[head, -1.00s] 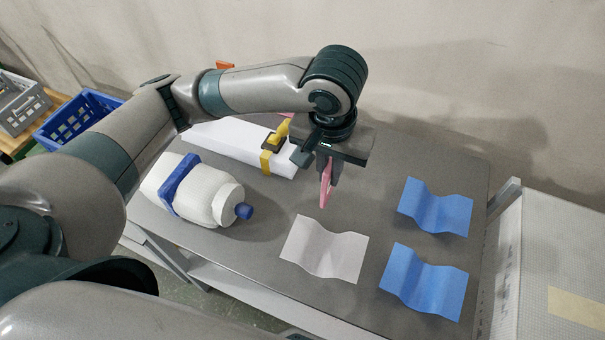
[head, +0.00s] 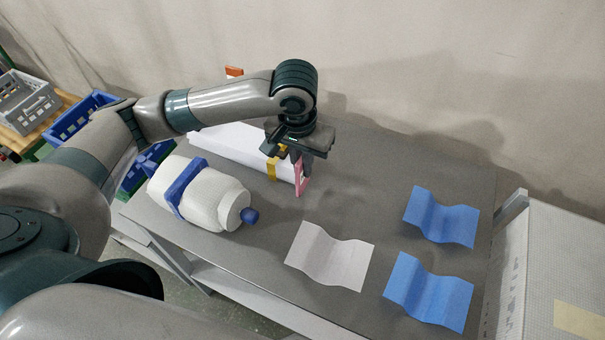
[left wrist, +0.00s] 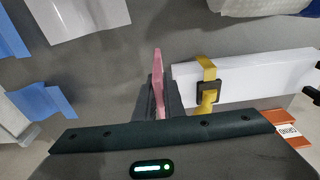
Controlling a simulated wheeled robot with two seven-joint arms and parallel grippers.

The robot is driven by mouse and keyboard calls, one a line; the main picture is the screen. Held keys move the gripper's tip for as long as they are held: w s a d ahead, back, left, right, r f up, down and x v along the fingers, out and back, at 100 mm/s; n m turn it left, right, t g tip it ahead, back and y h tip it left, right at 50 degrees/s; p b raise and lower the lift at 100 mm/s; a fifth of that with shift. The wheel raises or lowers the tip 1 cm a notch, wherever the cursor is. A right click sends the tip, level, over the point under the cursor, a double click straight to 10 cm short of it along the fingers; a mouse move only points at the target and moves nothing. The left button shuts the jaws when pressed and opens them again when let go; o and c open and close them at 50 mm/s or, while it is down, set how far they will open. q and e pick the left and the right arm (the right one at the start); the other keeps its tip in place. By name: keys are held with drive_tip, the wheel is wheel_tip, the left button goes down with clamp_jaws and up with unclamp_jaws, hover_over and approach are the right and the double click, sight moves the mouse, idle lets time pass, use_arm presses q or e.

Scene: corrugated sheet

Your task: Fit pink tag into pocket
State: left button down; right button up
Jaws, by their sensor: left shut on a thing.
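My left gripper (head: 302,162) is shut on the pink tag (head: 300,181), which hangs upright below the fingers. The tag is beside the near right end of a long white box (head: 222,146) with a yellow strap (head: 271,169). In the left wrist view the tag (left wrist: 158,72) stands on edge between the fingers, close to the end of the white box (left wrist: 268,75); I cannot tell whether they touch. A black buckle (left wrist: 208,91) sits on the strap. I cannot make out a pocket. My right gripper is not in view.
A white bottle (head: 215,201) with a blue band and cap lies left of the gripper. A wavy white sheet (head: 329,257) and two wavy blue sheets (head: 441,217) (head: 428,292) lie toward the right. An orange labelled piece (left wrist: 288,127) is beyond the box. The table's back right is clear.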

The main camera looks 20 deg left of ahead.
sight(302, 175)
use_arm(q)
drive_tip(key=shift+f, duration=0.1)
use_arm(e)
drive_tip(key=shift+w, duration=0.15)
use_arm(q)
drive_tip(key=shift+f, duration=0.3)
wheel_tip(302, 175, down, 2)
drive_tip(key=shift+f+p, duration=0.3)
drive_tip(key=shift+f, duration=0.3)
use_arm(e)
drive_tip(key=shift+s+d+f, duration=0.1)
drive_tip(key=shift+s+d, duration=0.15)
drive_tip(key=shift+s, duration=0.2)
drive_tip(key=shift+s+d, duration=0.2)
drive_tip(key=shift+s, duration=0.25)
use_arm(q)
drive_tip(key=c, duration=1.8)
unclamp_jaws()
drive_tip(key=shift+f, duration=0.1)
drive_tip(key=shift+c, duration=0.2)
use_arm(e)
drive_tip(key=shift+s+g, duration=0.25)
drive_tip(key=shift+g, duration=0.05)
